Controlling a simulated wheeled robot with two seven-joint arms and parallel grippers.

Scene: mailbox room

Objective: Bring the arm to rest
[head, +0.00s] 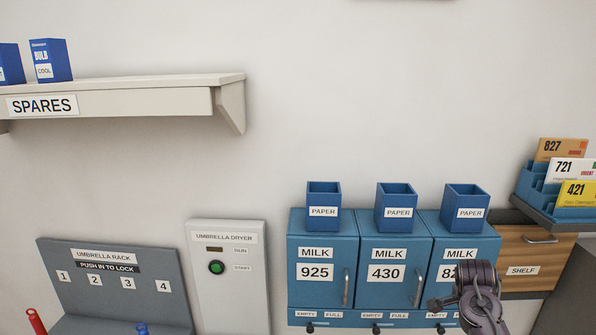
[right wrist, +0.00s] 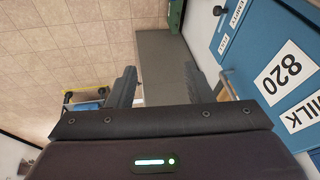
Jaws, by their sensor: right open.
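My right arm (head: 480,297) comes up from the bottom right in the head view, in front of the right milk box (head: 475,230) and partly covering its number. In the right wrist view my right gripper (right wrist: 170,88) is open, with nothing between its fingers. The blue milk door marked 820 (right wrist: 285,75) is at the right there, tilted in the picture. Its handle (right wrist: 228,85) is close beside the right finger; I cannot tell whether they touch. My left gripper is not in view.
Milk boxes 925 (head: 320,250) and 430 (head: 392,250) are shut, with blue paper bins on top. A wooden shelf drawer (head: 530,255) and a card holder (head: 530,190) stand at the right. An umbrella dryer (head: 228,295) and umbrella rack (head: 150,300) are left. Open tiled floor (right wrist: 70,60) shows below.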

